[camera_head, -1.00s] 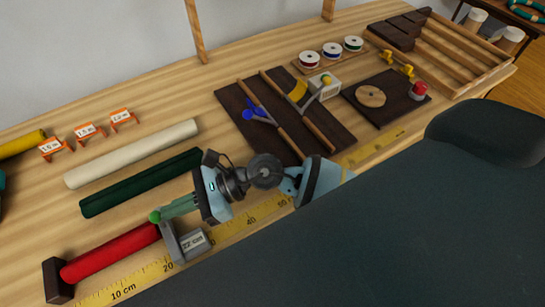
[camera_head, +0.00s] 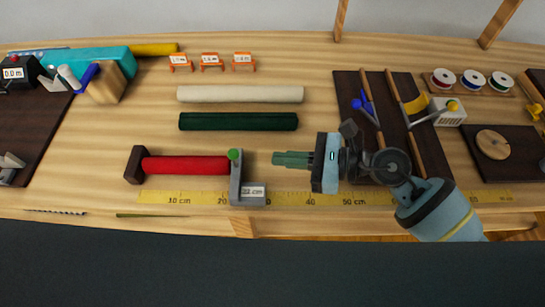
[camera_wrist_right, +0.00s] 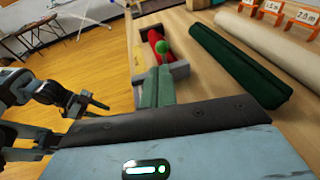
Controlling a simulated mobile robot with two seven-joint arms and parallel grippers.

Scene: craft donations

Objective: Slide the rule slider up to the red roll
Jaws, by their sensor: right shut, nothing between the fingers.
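The red roll (camera_head: 188,165) lies along the yellow rule (camera_head: 330,199), its left end against a dark end block (camera_head: 135,165). The grey rule slider (camera_head: 236,186), with a green knob and a label that seems to read 22 cm, stands at the roll's right end, touching it or nearly so. My right gripper (camera_head: 275,159) is shut and empty, to the right of the slider with a gap between them. In the right wrist view its fingers (camera_wrist_right: 157,88) point toward the slider's green knob (camera_wrist_right: 163,46) and the red roll (camera_wrist_right: 157,40). My left gripper shows in the right wrist view (camera_wrist_right: 98,108), its jaw state unclear.
A dark green roll (camera_head: 238,121) and a cream roll (camera_head: 240,93) lie behind the red roll. Orange label stands (camera_head: 210,62) are farther back. A dark board (camera_head: 395,100) with tools lies to the right. The table's front edge is close.

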